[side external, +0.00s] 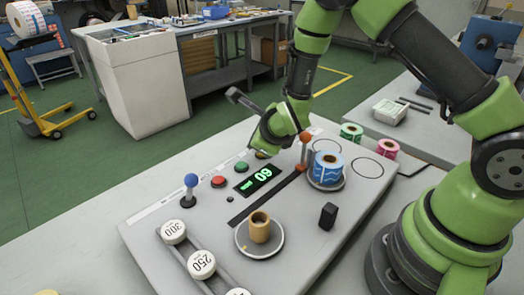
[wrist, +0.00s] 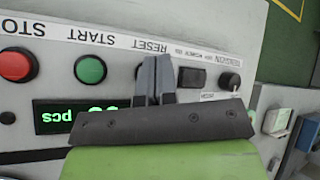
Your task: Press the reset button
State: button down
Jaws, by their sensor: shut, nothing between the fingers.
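The reset button (side external: 261,155) shows in the side view as a small yellowish edge under my gripper (side external: 268,146). In the wrist view, my gripper (wrist: 156,72) has its two grey fingers together, with nothing between them. The fingertips lie just by the RESET label (wrist: 150,47), which reads upside down. The fingers hide most or all of the button there. I cannot tell whether the fingertips touch the button or hover above it.
The green start button (wrist: 90,70) and red stop button (wrist: 17,65) sit to the left. A black switch (wrist: 192,78) and knob (wrist: 230,81) are to the right. The lit display (side external: 258,180), blue roll (side external: 328,166) and orange-topped lever (side external: 304,146) stand near my gripper.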

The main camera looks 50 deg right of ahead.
jog(key=shift+f, duration=0.15)
dwell(0.5)
jog(key=shift+f, duration=0.25)
jog(key=shift+f, duration=0.4)
dwell(0.6)
jog(key=shift+r, duration=0.85)
jog(key=shift+r, duration=0.1)
jog(key=shift+r, duration=2.4)
